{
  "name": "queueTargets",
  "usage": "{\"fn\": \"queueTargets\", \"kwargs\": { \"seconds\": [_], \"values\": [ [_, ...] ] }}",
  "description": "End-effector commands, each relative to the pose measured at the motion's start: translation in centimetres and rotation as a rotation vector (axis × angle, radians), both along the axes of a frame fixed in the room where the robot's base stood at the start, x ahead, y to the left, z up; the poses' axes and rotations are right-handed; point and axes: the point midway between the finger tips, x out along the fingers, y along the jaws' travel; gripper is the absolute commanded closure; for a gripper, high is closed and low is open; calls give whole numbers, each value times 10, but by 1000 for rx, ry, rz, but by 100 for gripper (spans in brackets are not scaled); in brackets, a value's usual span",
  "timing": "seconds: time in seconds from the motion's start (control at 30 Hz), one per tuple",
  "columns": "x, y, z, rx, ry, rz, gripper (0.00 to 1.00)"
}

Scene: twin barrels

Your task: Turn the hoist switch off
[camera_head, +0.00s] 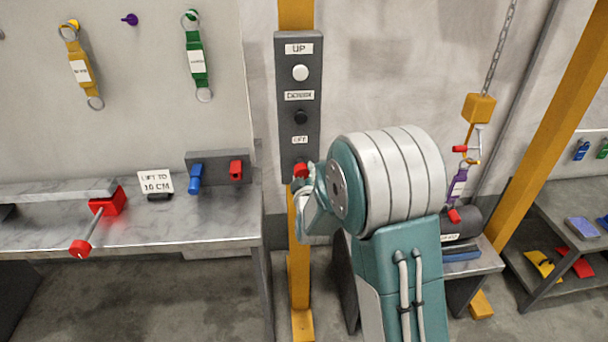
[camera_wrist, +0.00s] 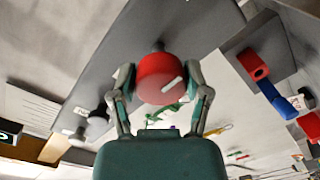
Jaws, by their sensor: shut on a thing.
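The hoist switch is a round red knob (camera_head: 301,169) low on the tall grey control panel (camera_head: 285,75). In the wrist view the red knob (camera_wrist: 158,75) faces me, with a white mark set at a slant on its face. My gripper (camera_wrist: 160,85) has one finger on each side of the knob and is shut on it. In the head view my gripper (camera_head: 304,188) is at the panel's lower end, and my arm partly hides the knob. A small label, hard to read, sits just above the knob.
Above the knob are a black knob (camera_head: 300,118) and a white button (camera_head: 300,73) under the label UP. A yellow hook block (camera_head: 478,107) hangs on a chain at right.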

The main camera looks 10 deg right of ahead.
Motion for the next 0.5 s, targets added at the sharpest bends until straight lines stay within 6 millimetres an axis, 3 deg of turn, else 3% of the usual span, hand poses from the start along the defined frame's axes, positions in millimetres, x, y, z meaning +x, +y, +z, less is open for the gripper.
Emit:
{"fn": "queueTargets", "kwargs": {
  "seconds": [0.33,0.37,0.4,0.43,0.5],
  "values": [
    [1,2,1,-4,-2,7,86],
    [1,2,1,-4,-2,7,29],
    [1,2,1,-4,-2,7,11],
    [1,2,1,-4,-1,6,4],
    [1,2,0,-3,-1,4,4]
  ]
}}
